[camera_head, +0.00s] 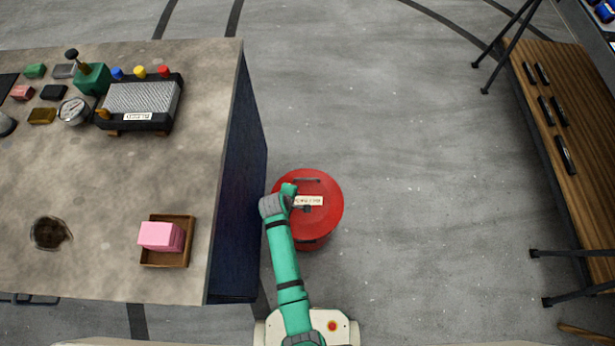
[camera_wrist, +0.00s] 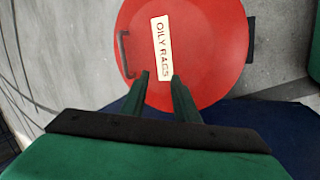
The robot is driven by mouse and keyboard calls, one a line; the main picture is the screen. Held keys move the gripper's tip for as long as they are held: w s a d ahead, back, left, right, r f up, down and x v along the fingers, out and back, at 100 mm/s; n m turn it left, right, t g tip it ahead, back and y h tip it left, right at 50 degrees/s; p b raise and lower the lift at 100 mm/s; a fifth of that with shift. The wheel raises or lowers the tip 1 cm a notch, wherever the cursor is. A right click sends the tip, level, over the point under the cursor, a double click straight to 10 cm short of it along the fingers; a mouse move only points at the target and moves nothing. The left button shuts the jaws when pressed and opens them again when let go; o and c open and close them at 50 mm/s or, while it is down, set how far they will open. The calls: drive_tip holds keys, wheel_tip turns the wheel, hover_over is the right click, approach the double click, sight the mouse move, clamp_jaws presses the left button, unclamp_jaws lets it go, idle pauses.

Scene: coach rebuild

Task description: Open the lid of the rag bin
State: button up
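The rag bin (camera_head: 327,219) is a round red bin on the floor, right of the workbench. Its lid looks shut and carries a pale label reading OILY RAGS (camera_wrist: 162,48). A dark bar handle (camera_head: 306,181) is on the lid's far side; in the wrist view the handle (camera_wrist: 125,54) is at the left. A black part (camera_wrist: 250,40) sits at the lid's opposite edge. My gripper (camera_head: 304,207) is over the lid near the label. In the wrist view my gripper (camera_wrist: 160,75) has its fingers apart with nothing between them. Contact with the lid cannot be told.
The workbench (camera_head: 170,190) stands close on the bin's left, its dark side panel (camera_head: 240,190) beside it. A pink block (camera_head: 160,236) in a wooden tray (camera_head: 165,262) is near its corner. Open floor lies right of the bin, up to a wooden bench (camera_head: 575,150).

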sight(310, 179)
drive_tip(key=w+d+r+n+g+h, duration=0.1)
drive_tip(key=w+r+n+g+h, duration=0.2)
drive_tip(key=w+r, duration=0.45)
drive_tip(key=x, duration=0.4)
drive_tip(key=w+x, duration=0.1)
drive_tip(key=x, duration=0.3)
drive_tip(key=a+x, duration=0.1)
drive_tip(key=x, duration=0.3)
drive_tip(key=shift+w+f, duration=0.4)
drive_tip(key=shift+y, duration=0.3)
drive_tip(key=shift+c, duration=0.7)
drive_tip(key=shift+s, duration=0.1)
clamp_jaws()
